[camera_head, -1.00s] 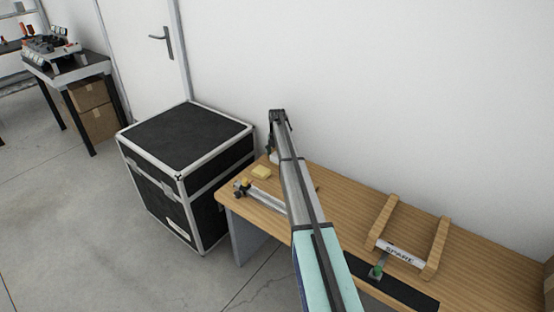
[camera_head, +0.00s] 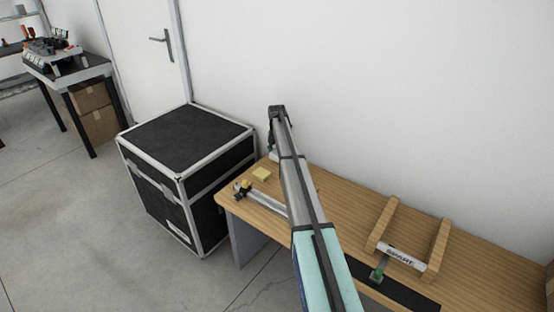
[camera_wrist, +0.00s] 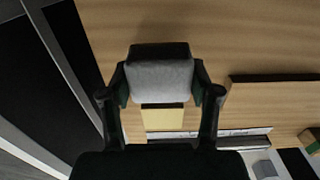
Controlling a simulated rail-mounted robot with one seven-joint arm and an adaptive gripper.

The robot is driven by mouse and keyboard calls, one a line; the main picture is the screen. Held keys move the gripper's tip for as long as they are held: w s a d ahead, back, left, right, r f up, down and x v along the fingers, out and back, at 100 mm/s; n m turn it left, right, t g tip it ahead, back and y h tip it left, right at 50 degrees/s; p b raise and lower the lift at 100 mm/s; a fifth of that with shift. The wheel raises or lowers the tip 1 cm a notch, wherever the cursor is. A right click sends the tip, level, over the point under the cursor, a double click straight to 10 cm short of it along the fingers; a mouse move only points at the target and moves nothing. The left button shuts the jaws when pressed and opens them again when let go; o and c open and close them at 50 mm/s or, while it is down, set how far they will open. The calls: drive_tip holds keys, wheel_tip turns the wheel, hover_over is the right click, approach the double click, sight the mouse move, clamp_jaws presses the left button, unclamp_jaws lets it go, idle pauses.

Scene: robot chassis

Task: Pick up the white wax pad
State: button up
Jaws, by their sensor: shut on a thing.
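The white wax pad (camera_wrist: 160,80) is a pale block with a dark far side, held between the two fingers of my gripper (camera_wrist: 161,90) in the wrist view. The fingers press on its left and right sides. In the head view my gripper (camera_head: 271,149) is small, at the end of the arm over the far left corner of the wooden bench, and the pad there is mostly hidden. Whether the pad is clear of the bench top is hard to tell.
A yellow pad (camera_head: 261,174) lies on the bench (camera_head: 340,196) near the gripper; it also shows in the wrist view (camera_wrist: 163,119). A metal tool (camera_head: 262,197) lies by the front edge. A black case (camera_head: 188,140) stands left; a wooden frame (camera_head: 437,246) sits right.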

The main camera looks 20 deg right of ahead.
wheel_tip(320, 180, up, 8)
drive_tip(key=s+a, duration=0.5)
drive_tip(key=a, duration=0.3)
drive_tip(key=s+a+b, duration=0.1)
drive_tip(key=s+a, duration=0.3)
drive_tip(key=a, duration=0.5)
drive_tip(key=shift+s+r+b, duration=0.2)
drive_tip(key=shift+s+b, duration=0.1)
drive_tip(key=shift+s, duration=0.05)
drive_tip(key=o, duration=0.4)
drive_tip(key=shift+c, duration=0.2)
drive_tip(key=c, duration=0.3)
drive_tip(key=w+d+f+p, duration=0.2)
drive_tip(key=w+d+p, duration=0.15)
drive_tip(key=d, duration=0.35)
drive_tip(key=shift+w+a+f+b, duration=0.1)
drive_tip(key=shift+f+b, duration=0.95)
drive_tip(key=shift+f, duration=0.45)
drive_tip(key=shift+w+f+b, duration=0.1)
drive_tip(key=shift+f+b, duration=0.9)
drive_tip(key=shift+f, duration=0.5)
